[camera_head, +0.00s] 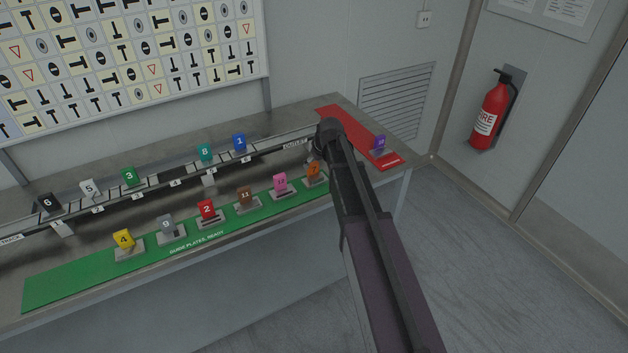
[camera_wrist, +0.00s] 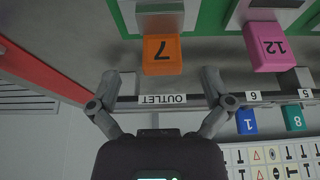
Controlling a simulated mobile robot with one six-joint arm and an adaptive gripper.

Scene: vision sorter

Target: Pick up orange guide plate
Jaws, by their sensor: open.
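The orange guide plate (camera_head: 314,169) with number 7 stands in a holder at the right end of the green mat (camera_head: 160,262) in the head view, partly hidden by my arm. In the wrist view the orange plate (camera_wrist: 162,55) appears upside down, beyond my gripper's fingertips and between them. My gripper (camera_wrist: 160,80) is open and empty, its two fingers spread apart with no contact on the plate. In the head view my gripper is mostly hidden behind my own arm.
The pink plate 12 (camera_wrist: 266,47) stands beside the orange one. The track (camera_head: 180,172) with several numbered plates runs behind the green mat. A red mat (camera_head: 345,125) with a purple plate (camera_head: 379,143) lies at the right end of the table. A fire extinguisher (camera_head: 489,112) hangs on the wall.

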